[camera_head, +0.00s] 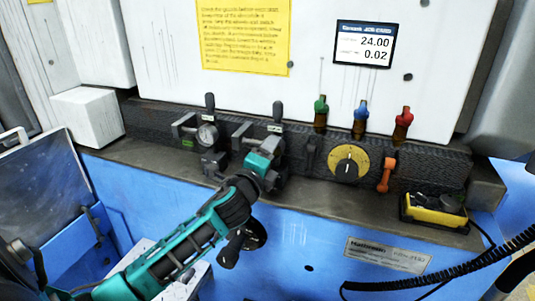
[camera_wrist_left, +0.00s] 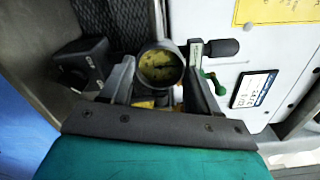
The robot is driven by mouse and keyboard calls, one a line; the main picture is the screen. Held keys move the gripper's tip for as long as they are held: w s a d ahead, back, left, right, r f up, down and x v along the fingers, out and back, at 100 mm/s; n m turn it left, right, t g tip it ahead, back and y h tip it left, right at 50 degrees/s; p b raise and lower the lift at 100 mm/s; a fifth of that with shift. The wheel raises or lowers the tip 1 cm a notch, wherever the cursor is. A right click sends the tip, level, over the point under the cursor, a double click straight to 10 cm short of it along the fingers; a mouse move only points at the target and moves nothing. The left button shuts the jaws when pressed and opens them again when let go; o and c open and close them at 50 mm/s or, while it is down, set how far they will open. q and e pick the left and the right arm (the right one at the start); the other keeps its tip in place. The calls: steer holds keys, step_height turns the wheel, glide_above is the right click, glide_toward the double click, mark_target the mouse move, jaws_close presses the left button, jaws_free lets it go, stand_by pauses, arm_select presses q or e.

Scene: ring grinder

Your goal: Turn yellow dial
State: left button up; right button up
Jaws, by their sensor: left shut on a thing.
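The yellow dial (camera_head: 349,163) is round with a dark centre knob, on the dark panel strip right of the middle in the head view. Nothing covers it there. My left gripper (camera_head: 271,148) is left of the dial and apart from it, at the second gauge fitting with a black upright handle (camera_head: 277,111). In the left wrist view its fingers (camera_wrist_left: 160,88) stand on either side of a round gauge (camera_wrist_left: 160,66) with a yellowish face and are shut on it. The exact contact is hidden. Small yellow patches show behind the gauge. My right gripper is in neither view.
Another gauge fitting (camera_head: 207,135) stands to the left. Green (camera_head: 321,108), blue (camera_head: 361,115) and red (camera_head: 403,120) knobs rise above the dial. An orange lever (camera_head: 387,174) is close to its right. A yellow box (camera_head: 434,212) sits on the ledge farther right.

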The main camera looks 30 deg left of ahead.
arm_select(q)
steer(key=shift+n, duration=0.7)
steer(key=o, duration=1.1)
steer(key=v, duration=1.3)
steer(key=shift+b, duration=0.35)
